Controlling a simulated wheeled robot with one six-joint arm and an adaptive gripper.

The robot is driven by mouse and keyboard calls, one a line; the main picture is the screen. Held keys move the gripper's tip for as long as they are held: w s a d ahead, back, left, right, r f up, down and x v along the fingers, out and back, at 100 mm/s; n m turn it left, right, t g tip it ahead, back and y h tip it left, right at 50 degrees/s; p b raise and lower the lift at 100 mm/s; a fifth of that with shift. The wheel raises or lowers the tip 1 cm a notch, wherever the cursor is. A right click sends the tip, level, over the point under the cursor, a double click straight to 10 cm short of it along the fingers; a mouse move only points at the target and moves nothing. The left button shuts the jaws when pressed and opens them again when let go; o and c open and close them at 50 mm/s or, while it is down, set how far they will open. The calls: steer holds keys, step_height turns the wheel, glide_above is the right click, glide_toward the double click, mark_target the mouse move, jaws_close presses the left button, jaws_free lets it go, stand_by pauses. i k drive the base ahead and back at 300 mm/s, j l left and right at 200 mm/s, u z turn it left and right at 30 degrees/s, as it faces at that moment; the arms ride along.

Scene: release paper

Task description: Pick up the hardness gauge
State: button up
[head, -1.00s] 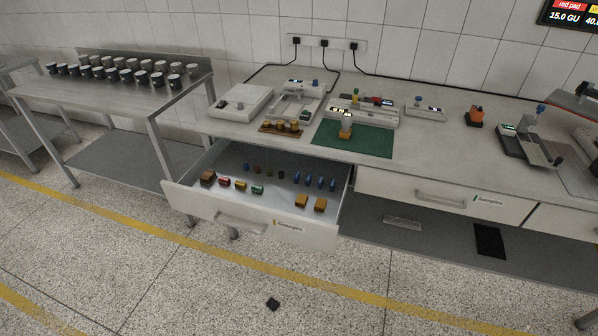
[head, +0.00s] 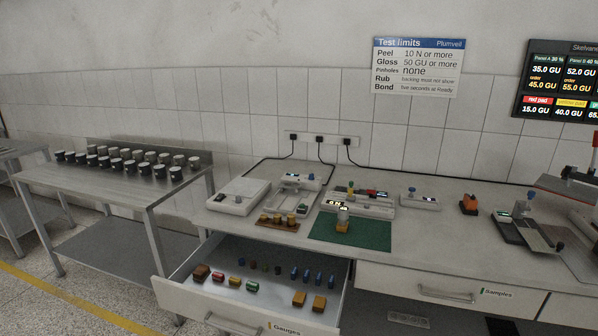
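An open drawer (head: 225,322) labelled "Gauges" juts out below the bench. Inside are a brown block (head: 201,272), a red piece (head: 218,277), a yellow piece (head: 235,281), a green piece (head: 252,287), several small blue upright pieces (head: 306,275), a few dark pieces at the back (head: 253,264) and two orange blocks (head: 319,304). On the green mat (head: 372,232) stands a small device with an orange base and pale top (head: 343,222). I cannot tell which of these is the hardness gauge; no piece has a readable name. My gripper is not in view.
The bench (head: 445,237) holds a white flat device (head: 238,196), a long instrument (head: 358,203), an orange device (head: 468,204) and a metal sled device (head: 527,230). A side table (head: 100,190) carries several cups. A closed "Samples" drawer (head: 445,285) is right of the open one.

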mark_target(343, 211)
steer(key=i+j, duration=0.1)
steer(key=i, duration=0.35)
steer(key=i+j, duration=0.1)
steer(key=i, duration=0.3)
steer(key=i+j+z, duration=0.1)
steer(key=i, duration=0.35)
